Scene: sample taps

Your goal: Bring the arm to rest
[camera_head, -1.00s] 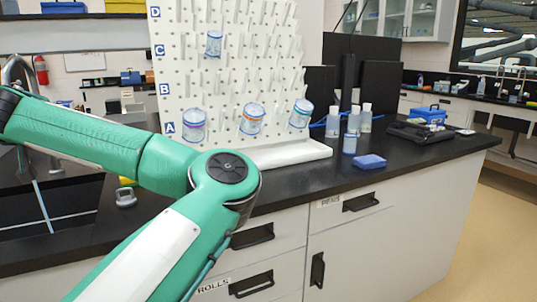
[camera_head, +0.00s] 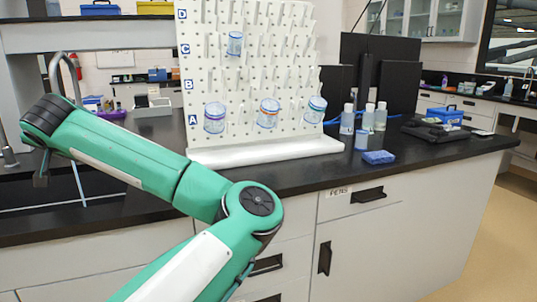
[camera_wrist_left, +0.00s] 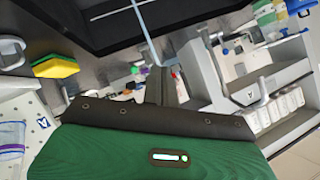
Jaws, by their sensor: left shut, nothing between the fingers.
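My left arm, green with dark joints, bends at an elbow low in the head view and reaches to the upper left. Its wrist end is over the dark bench by the sink, and the left gripper (camera_head: 41,180) hangs there, small and dark. In the left wrist view the left gripper's dark fingers (camera_wrist_left: 161,86) are together, with nothing between them. My right gripper is in neither view.
A white pegboard (camera_head: 222,90) holding several labelled jars stands on the black bench behind the forearm. Bottles (camera_head: 368,117) and a blue box (camera_head: 378,157) stand right of it. A tap (camera_head: 62,72) rises at left. A yellow-green sponge (camera_wrist_left: 57,65) shows in the wrist view.

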